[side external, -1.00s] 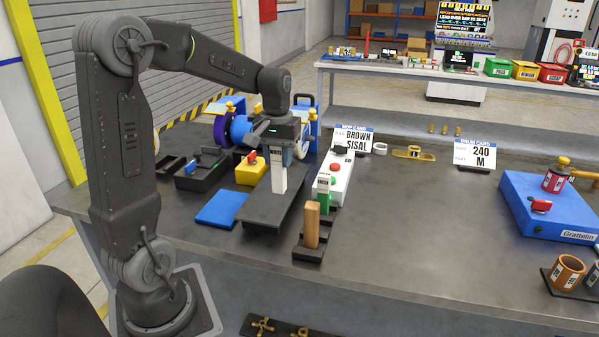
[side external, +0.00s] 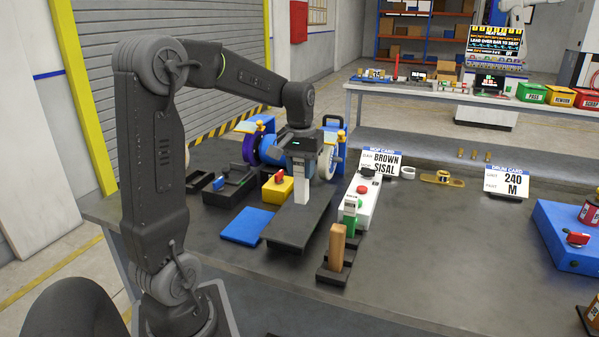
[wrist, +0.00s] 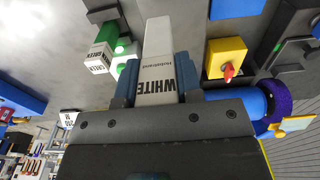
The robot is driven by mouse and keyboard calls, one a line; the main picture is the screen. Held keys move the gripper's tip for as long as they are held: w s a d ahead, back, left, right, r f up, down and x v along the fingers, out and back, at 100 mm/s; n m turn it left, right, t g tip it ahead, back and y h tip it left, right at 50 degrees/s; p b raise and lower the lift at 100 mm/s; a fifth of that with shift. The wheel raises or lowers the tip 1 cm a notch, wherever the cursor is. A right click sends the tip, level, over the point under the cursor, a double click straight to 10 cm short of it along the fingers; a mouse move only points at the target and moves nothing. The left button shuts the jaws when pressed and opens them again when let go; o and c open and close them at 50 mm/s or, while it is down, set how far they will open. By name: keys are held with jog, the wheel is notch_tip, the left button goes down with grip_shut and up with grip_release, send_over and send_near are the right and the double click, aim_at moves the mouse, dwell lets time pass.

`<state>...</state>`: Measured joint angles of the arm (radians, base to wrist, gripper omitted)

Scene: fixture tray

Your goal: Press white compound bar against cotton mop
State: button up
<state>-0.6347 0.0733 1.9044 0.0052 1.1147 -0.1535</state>
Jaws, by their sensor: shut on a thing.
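My gripper (side external: 300,168) is shut on the white compound bar (side external: 301,190), which hangs upright above the dark flat tray (side external: 290,238). The bar's lower end looks clear of the tray. In the wrist view, the bar (wrist: 158,42) reads "WHITE" and sits between the blue fingers of my gripper (wrist: 157,78). Behind my gripper stands a blue polishing machine (side external: 268,150) with a purple wheel (side external: 250,150) on its left and a pale wheel, likely the cotton mop (side external: 327,163), on its right. My gripper hides part of the machine. The bar appears apart from both wheels.
A brown bar (side external: 337,247) stands in a black rack at the right, beside a green bar (side external: 351,215) and a white button box (side external: 370,195). A yellow box (side external: 278,190) and blue pad (side external: 247,225) lie left. The mop card (side external: 381,163) reads "BROWN SISAL".

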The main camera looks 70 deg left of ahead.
jog(key=w+a+r+t+y, duration=0.2)
jog(key=w+a+r, duration=0.1)
jog(key=w+a, duration=0.15)
jog(key=w+a+r+t+y, duration=0.2)
jog(key=w+a+r, duration=0.1)
jog(key=a, duration=0.3)
notch_tip(320, 180, down, 10)
jog(key=w+a, duration=0.2)
jog(key=shift+f, duration=0.1)
jog(key=shift+w+a, duration=1.05)
jog(key=shift+a, duration=0.05)
dwell(2.8)
jog(key=shift+s+d, duration=0.1)
dwell(0.4)
jog(key=shift+s+d, duration=1.25)
jog(key=shift+s+d, duration=1.4)
